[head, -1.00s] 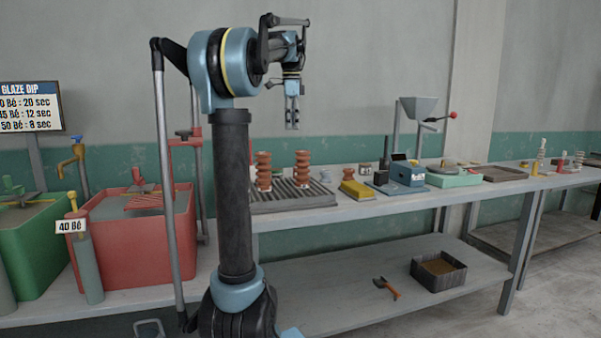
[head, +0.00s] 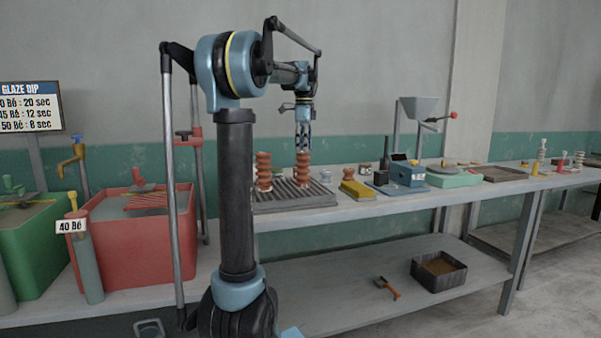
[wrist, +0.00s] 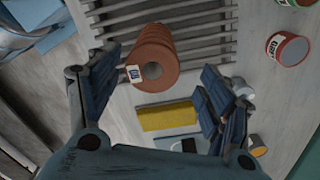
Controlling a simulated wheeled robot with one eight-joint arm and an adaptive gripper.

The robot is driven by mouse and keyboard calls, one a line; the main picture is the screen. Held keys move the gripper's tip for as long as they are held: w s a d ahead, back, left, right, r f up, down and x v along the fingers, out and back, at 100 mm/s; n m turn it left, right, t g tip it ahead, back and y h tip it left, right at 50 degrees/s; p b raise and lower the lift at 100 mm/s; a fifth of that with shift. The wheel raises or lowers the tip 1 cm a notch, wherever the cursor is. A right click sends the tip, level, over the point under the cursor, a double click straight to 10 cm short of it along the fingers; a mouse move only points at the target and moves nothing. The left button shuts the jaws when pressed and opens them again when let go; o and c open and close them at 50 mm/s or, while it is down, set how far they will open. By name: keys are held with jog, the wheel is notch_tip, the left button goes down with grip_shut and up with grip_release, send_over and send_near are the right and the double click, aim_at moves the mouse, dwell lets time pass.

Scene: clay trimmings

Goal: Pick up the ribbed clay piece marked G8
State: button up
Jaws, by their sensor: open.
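Two brown-orange ribbed clay pieces stand upright on a slatted rack in the head view, a left one (head: 264,171) and a right one (head: 302,168). My gripper (head: 303,147) points down right above the right piece, at about the height of its top. In the wrist view a ribbed piece (wrist: 157,48) with a hole in its end shows between my open fingers, nearer the left finger. It carries a small white label with dark marks that I cannot read surely. No mark is readable on either piece in the head view. My gripper appears empty.
The slatted rack (head: 320,199) lies on the workbench. To its right are a yellow block (head: 356,190), a blue box (head: 407,174) and a green tray (head: 455,179). Red (head: 140,240) and green tubs stand at left. Small labelled jars (wrist: 287,50) show in the wrist view.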

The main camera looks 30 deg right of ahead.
aim_at(302, 162)
jog(key=shift+s+a+f, duration=0.15)
jog(key=shift+a+f, duration=0.05)
jog(key=shift+f, duration=1.5)
jog(key=shift+s+a+f, duration=0.1)
jog(key=shift+a+f, duration=0.05)
jog(key=shift+f, duration=1.5)
jog(key=c, duration=1.6)
